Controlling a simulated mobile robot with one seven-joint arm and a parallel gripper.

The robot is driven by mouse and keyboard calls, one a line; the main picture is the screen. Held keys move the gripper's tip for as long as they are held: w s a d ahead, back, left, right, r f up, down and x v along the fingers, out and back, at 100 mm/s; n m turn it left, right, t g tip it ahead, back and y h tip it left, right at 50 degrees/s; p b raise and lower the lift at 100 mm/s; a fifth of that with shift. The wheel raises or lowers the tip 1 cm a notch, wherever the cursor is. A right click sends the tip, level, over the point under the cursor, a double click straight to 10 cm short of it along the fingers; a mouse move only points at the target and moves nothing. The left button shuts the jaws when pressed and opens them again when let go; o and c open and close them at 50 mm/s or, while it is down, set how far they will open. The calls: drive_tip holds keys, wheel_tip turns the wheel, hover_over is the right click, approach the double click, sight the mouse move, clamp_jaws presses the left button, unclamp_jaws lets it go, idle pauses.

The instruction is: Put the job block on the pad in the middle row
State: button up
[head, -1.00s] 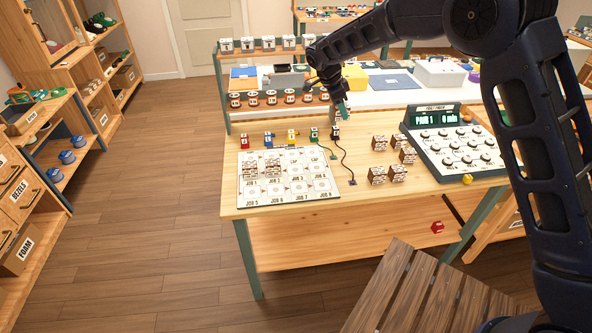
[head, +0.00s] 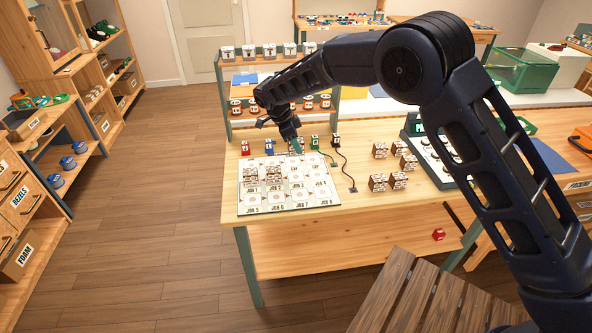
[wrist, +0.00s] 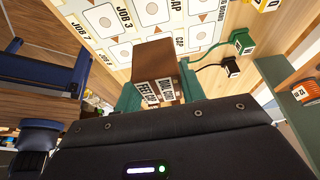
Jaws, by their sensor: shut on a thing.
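My gripper (head: 297,147) is above the back part of the white job board (head: 243,203) in the head view. In the wrist view its green fingers (wrist: 154,98) are shut on a brown job block (wrist: 153,55) with white printed labels. The block is hard to see in the head view. The board (wrist: 98,40) shows beyond the block, with ringed square pads and printed JOB and CAP names. Several brown blocks (head: 275,171) stand on the board's left part. I cannot tell whether the held block touches the board.
Coloured plugs, such as a red one (head: 245,147) and a green one (head: 314,142), line the board's back edge. A black cable (head: 346,165) lies to its right. Several loose brown blocks (head: 377,183) stand farther right, beside a dial panel (head: 432,165). A red block (head: 438,234) is on the lower shelf.

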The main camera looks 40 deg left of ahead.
wheel_tip(320, 180, down, 12)
drive_tip(key=shift+r, duration=0.1)
idle(0.5)
drive_tip(key=o, duration=1)
drive_tip(key=shift+f, duration=0.2)
drive_tip(key=v, duration=1.2)
drive_tip(key=shift+r, duration=0.15)
